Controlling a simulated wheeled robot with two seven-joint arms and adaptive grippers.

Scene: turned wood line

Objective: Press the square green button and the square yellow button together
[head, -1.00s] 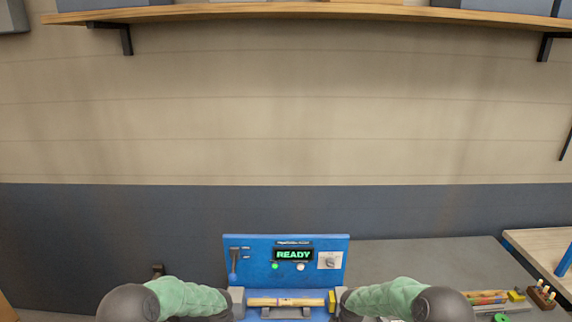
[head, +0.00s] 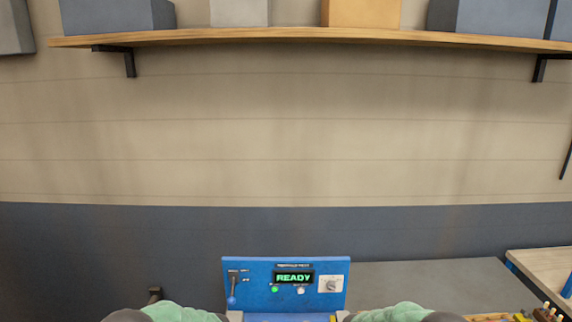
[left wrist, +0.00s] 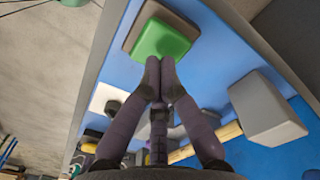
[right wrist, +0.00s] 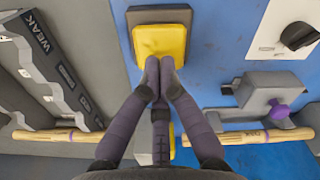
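The square green button (left wrist: 163,41) sits on a dark base on the blue machine in the left wrist view. My left gripper (left wrist: 159,62) is shut and empty, its tips at the button's near edge; I cannot tell if they touch it. The square yellow button (right wrist: 160,41) sits on a dark base in the right wrist view. My right gripper (right wrist: 160,62) is shut and empty, its tips at or just over the button's near edge; contact is unclear. In the head view both buttons and grippers are out of sight below the frame's bottom edge.
A turned wooden rod (right wrist: 254,137) lies in grey holders. A grey rack marked WEAK (right wrist: 45,75) stands left of the yellow button.

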